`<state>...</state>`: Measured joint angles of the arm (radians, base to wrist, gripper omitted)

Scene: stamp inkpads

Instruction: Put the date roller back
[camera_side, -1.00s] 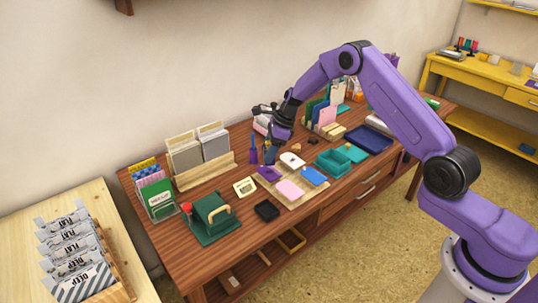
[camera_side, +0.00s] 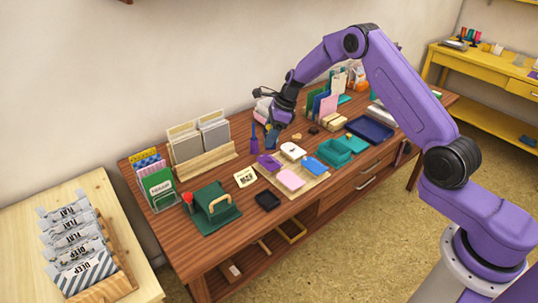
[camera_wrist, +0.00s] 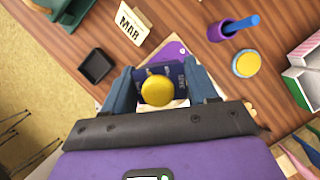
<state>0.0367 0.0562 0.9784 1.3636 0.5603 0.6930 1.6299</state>
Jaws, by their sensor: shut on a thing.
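My gripper (camera_wrist: 160,85) is shut on a dark blue block with a round yellow knob (camera_wrist: 156,91), apparently the date roller. The blue fingers press its two sides, with the knob facing the wrist camera. In the side view my gripper (camera_side: 271,141) holds it low over the far edge of the inkpads; whether it touches anything is unclear. A purple inkpad (camera_side: 268,162) lies just below, partly hidden by the block in the wrist view (camera_wrist: 172,50). Pink (camera_side: 290,180), blue (camera_side: 315,166) and white (camera_side: 293,151) pads lie beside it.
A purple cup with a blue tool (camera_wrist: 222,30) and a yellow-topped round piece (camera_wrist: 246,63) stand close on the right in the wrist view.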

